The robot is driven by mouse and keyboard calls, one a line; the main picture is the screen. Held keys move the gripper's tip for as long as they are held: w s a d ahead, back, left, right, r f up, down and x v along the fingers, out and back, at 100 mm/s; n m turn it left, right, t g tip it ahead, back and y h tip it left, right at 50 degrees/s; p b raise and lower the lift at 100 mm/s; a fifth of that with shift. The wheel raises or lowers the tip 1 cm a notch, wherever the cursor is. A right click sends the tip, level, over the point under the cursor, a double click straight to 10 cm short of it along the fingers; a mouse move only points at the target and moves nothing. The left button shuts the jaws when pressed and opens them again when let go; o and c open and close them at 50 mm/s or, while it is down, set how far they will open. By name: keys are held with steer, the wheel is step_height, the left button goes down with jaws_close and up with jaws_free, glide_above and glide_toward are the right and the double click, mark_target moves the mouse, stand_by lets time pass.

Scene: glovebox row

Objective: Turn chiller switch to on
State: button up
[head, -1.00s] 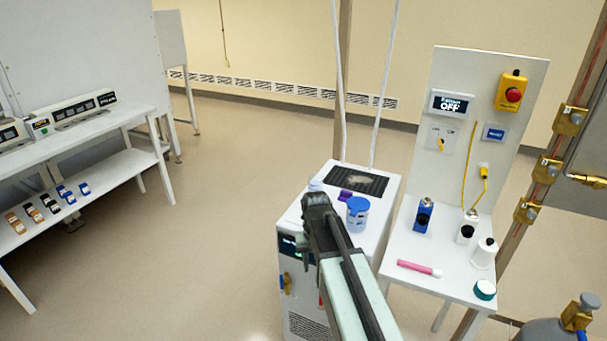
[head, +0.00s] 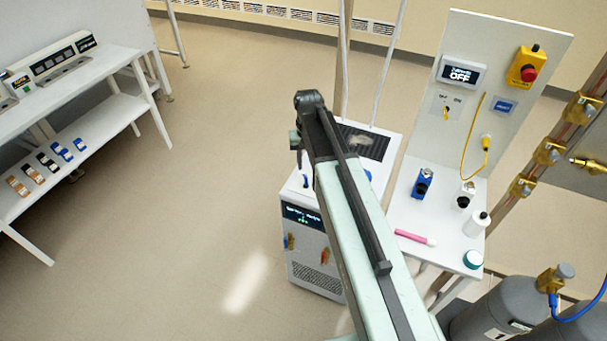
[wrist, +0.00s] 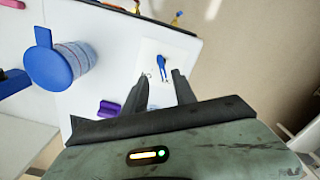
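The chiller appears to be the white box unit (head: 312,262), with a small lit display (head: 302,216) on its front. In the wrist view a blue switch lever (wrist: 162,62) stands on a white plate (wrist: 153,48) on the white top; its small markings are unreadable. In the head view a small blue piece (head: 305,181) on the box's top looks like this lever. My gripper (wrist: 160,77) is open, its two dark fingers apart, with the lever between or just beyond their tips. I cannot tell whether they touch it.
A blue-lidded cup (wrist: 68,64) and a purple piece (wrist: 110,108) sit left of the fingers. The side bench (head: 408,225) holds bottles and a pink stick. Its back panel has a yellow-knobbed switch (head: 446,113) and a screen reading OFF (head: 460,73).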

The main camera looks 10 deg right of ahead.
mark_target(306, 179)
steer(key=f+b, duration=0.6)
steer(key=f, duration=0.1)
steer(key=shift+a, duration=0.2)
steer(key=shift+r, duration=0.1)
jaws_close()
